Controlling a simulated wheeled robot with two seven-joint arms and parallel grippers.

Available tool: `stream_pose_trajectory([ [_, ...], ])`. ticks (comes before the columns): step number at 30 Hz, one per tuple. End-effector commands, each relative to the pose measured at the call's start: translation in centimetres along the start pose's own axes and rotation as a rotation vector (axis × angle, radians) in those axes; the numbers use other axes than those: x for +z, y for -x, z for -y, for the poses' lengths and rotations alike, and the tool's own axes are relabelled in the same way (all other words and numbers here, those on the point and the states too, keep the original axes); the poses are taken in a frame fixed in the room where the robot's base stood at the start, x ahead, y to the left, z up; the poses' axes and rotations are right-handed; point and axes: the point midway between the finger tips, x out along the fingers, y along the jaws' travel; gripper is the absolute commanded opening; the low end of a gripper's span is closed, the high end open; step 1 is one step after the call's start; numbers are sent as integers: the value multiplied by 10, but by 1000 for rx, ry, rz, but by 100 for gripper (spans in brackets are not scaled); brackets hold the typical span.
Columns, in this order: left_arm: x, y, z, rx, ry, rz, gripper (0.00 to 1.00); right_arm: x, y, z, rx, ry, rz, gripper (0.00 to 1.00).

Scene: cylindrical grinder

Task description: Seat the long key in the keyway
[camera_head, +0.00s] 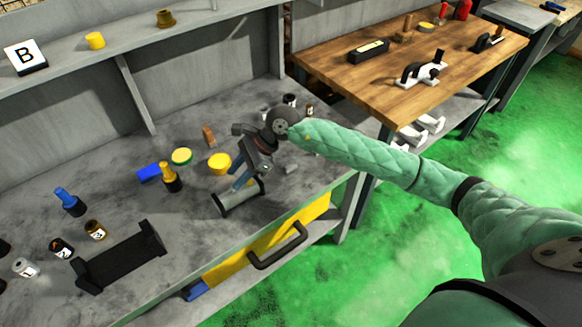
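My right gripper (242,180) reaches in from the right with its dark wrist tilted down over the grey workbench. Its fingertips are just above or at a light grey cylinder (238,199) with end flanges, lying near the bench's front edge. I cannot tell whether the fingers touch it or hold a key; the fingers are small and partly hidden. A small grey block (292,168) lies on the bench to the right of the gripper; I cannot tell if it is a key. No long key or keyway can be made out clearly. My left gripper is not in view.
A black cradle (121,257) stands at the front left. Yellow and green round pieces, a blue block (149,172) and several small bottles are spread to the left and behind. A wooden table (420,62) stands at the back right.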

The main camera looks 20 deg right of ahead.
Motion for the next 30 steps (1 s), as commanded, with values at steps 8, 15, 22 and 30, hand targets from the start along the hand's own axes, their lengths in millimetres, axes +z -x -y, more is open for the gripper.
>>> stream_pose_trajectory([
  [8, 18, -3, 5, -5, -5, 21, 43, -108, 79, 39, 47, 141, -585, 39],
  [15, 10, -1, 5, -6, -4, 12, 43, -139, 116, 48, 74, 151, -776, 39],
  [22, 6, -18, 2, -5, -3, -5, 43, -151, 106, 48, 77, 151, -780, 39],
  [30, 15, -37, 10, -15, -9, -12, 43, -161, 96, 48, 75, 150, -778, 39],
])
